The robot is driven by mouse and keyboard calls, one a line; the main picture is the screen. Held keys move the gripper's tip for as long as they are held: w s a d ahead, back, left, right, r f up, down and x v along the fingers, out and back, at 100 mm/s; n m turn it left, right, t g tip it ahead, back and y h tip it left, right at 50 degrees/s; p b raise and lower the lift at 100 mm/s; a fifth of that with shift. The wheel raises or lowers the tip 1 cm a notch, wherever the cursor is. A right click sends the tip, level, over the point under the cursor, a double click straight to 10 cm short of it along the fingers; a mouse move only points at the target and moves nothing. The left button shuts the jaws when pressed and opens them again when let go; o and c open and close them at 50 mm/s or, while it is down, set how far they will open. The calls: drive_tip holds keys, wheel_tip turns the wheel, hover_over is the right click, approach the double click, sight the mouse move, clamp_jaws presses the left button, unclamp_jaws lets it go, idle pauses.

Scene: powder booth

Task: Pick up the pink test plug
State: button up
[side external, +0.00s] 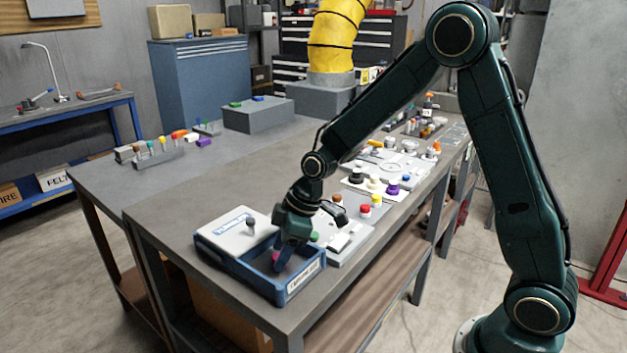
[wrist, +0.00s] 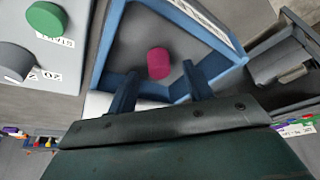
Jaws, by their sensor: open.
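The pink test plug (wrist: 158,63) lies in a blue-walled tray (wrist: 218,60) in the wrist view, a little beyond my fingertips and between their lines. It also shows small in the side external view (side external: 276,256), partly hidden by my gripper. My gripper (wrist: 160,82) is open and empty, with one blue finger on each side of the plug in the picture. In the side external view my gripper (side external: 284,262) points down into the open part of the tray (side external: 294,285). Whether the fingertips touch the tray floor, I cannot tell.
Several coloured plugs sit along the right of the bench. The bench's left middle (side external: 190,185) is clear.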

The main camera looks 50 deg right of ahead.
drive_tip(key=shift+w+a+f, duration=0.1)
drive_tip(key=shift+f, duration=0.2)
drive_tip(key=c, duration=1.1)
